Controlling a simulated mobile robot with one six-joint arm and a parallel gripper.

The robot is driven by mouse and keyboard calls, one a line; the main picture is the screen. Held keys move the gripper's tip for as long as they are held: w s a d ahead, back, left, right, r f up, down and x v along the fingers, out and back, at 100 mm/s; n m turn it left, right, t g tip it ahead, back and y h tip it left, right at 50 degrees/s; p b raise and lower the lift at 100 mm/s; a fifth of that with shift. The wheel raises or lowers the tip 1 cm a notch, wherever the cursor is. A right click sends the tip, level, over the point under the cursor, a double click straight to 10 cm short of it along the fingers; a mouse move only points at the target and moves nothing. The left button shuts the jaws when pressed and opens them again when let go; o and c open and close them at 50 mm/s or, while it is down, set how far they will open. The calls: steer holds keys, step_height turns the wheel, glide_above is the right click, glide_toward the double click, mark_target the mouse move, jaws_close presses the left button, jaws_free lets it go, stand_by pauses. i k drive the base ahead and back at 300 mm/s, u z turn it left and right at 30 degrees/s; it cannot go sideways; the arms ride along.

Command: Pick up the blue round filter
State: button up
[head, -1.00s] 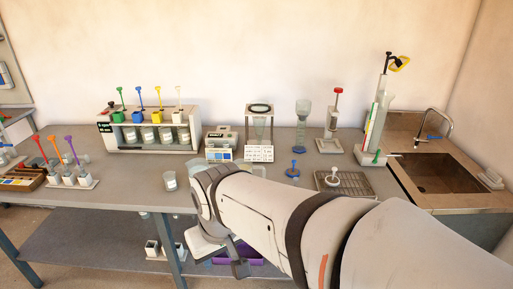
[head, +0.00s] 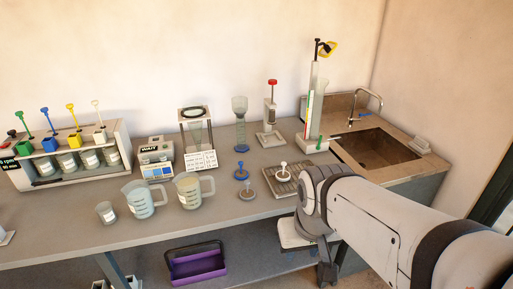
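The blue round filter (head: 241,173) is a small blue disc with an upright knob. It sits on the grey bench top, left of the metal rack and in front of a clear funnel with a blue base (head: 240,138). A similar grey disc with a knob (head: 247,192) lies just in front of it. A white knobbed piece (head: 283,171) stands on the rack. My gripper (head: 326,276) hangs at the bench's front edge, to the right of and nearer than the filter, apart from it. Its fingers are small and dark, and their opening is unclear.
Two jugs (head: 145,200) (head: 191,190) and a small beaker (head: 106,213) stand left of the filter. The drip rack (head: 296,190) lies right, with a sink (head: 376,148) beyond. A purple crate (head: 196,268) is on the lower shelf. Bench space around the discs is mostly clear.

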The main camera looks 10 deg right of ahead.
mark_target(240, 174)
steer(key=z, duration=0.05)
steer(key=i, duration=1)
steer(key=z, duration=0.05)
